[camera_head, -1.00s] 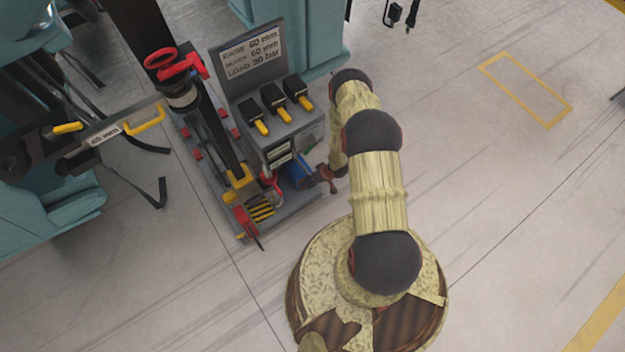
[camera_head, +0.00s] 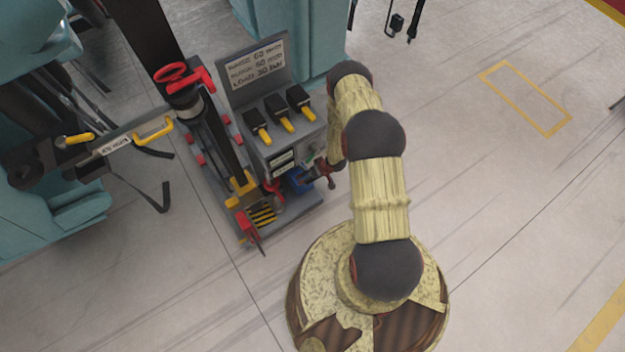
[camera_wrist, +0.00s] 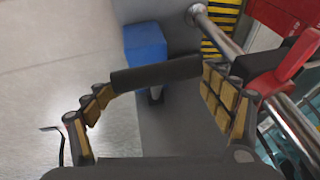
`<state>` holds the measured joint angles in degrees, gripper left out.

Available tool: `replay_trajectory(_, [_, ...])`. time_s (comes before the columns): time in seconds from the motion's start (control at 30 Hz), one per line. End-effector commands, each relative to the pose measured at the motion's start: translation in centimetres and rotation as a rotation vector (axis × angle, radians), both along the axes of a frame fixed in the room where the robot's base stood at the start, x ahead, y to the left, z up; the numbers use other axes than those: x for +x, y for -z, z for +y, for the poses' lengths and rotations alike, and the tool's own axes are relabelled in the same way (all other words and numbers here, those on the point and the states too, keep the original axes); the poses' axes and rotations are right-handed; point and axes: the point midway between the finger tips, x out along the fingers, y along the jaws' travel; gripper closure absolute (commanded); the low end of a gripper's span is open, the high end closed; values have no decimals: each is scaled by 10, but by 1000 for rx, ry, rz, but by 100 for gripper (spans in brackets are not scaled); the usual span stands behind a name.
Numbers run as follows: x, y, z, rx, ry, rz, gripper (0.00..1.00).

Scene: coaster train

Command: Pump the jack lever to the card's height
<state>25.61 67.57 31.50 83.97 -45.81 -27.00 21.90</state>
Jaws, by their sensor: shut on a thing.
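The card (camera_head: 257,65) stands at the back of the jack station and reads RAISE 60 mm, with a block line of 60 mm and LOAD 30 bar. My gripper (camera_head: 311,179) is low at the station's right side, beside a blue part (camera_head: 297,181). In the wrist view my gripper (camera_wrist: 158,88) is shut on a dark cylindrical grip, the jack lever's handle (camera_wrist: 155,74), lying across between the padded fingers. The blue part (camera_wrist: 146,48) shows just beyond it. My arm and fingers partly hide the lever in the head view.
Several yellow-tipped black levers (camera_head: 278,108) sit on the grey console. A red-handled post (camera_head: 186,88) and a labelled bar with yellow handles (camera_head: 118,142) stand to the left. A yellow-black striped patch (camera_head: 261,215) is near the front.

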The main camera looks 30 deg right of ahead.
Motion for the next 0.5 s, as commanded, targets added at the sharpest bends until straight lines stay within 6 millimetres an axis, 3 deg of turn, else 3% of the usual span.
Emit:
replay_trajectory(0.2, [8, -14, 3, 3, -4, 0, 65])
replay_trajectory(0.5, [12, -18, 3, 3, -4, -1, 66])
